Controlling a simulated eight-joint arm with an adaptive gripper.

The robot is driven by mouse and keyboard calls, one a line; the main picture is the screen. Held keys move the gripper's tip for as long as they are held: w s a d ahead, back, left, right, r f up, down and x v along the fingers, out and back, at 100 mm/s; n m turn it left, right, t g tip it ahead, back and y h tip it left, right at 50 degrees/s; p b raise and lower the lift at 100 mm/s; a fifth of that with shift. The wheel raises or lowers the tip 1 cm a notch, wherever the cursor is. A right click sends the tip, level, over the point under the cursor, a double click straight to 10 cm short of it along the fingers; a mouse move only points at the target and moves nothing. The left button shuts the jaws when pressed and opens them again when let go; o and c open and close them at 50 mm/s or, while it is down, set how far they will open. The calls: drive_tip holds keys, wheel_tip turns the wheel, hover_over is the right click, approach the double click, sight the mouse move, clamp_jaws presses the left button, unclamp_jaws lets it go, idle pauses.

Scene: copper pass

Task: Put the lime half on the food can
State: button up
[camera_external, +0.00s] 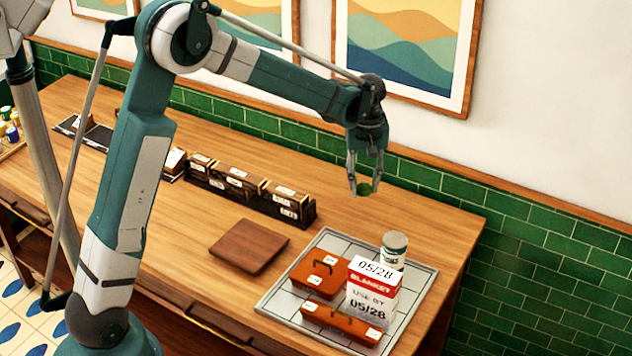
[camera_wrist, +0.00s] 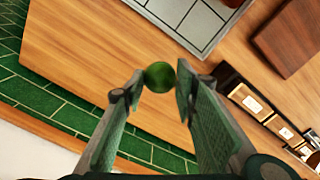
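The green lime half (camera_external: 363,189) is between the fingertips of my gripper (camera_external: 364,184), held in the air above the back right part of the wooden counter. In the wrist view the lime half (camera_wrist: 159,76) sits between the two fingertips (camera_wrist: 160,84), with its rounded green side showing. The food can (camera_external: 394,252), pale with a green band and a label, stands upright at the back of the grey tray, below and to the right of my gripper. Its lower part is hidden by a box. The can does not show in the wrist view.
The grey tiled tray (camera_external: 290,270) also holds a red and white box (camera_external: 372,300) in front of the can, and two orange-brown cases (camera_external: 320,273) (camera_external: 342,322). A brown board (camera_external: 248,247) lies left of it. A dark rack (camera_external: 240,185) stands behind. Counter beneath my gripper is clear.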

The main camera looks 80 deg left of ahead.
wheel_tip(320, 180, up, 13)
drive_tip(key=p, duration=0.3)
hover_over(395, 239)
drive_tip(key=shift+f, duration=0.2)
drive_tip(key=shift+f, duration=0.1)
drive_tip(key=shift+f, duration=2.85)
drive_tip(key=shift+f, duration=2.05)
drive_tip(key=shift+f, duration=0.2)
drive_tip(key=o, duration=0.7)
drive_tip(key=shift+c, duration=0.2)
